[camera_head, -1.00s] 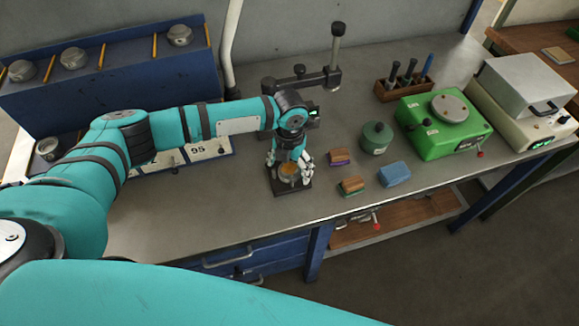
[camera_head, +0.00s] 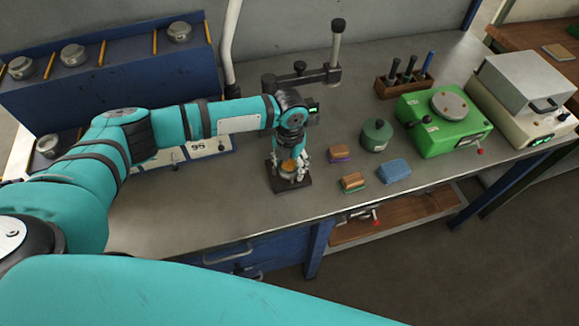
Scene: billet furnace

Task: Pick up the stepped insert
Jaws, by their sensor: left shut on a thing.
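My left gripper (camera_head: 290,169) points down over a small black square stand (camera_head: 280,187) in the middle of the bench. It is shut on a small round piece with an orange-brown top (camera_head: 289,166), which looks like the stepped insert. The fingers hide much of the piece. I cannot tell whether it still touches the stand. My right gripper is out of view.
To the right are several small brushes or blocks, including a blue block (camera_head: 394,171), a green round pot (camera_head: 377,135) and a green machine (camera_head: 445,122). The bench front (camera_head: 225,205) is clear.

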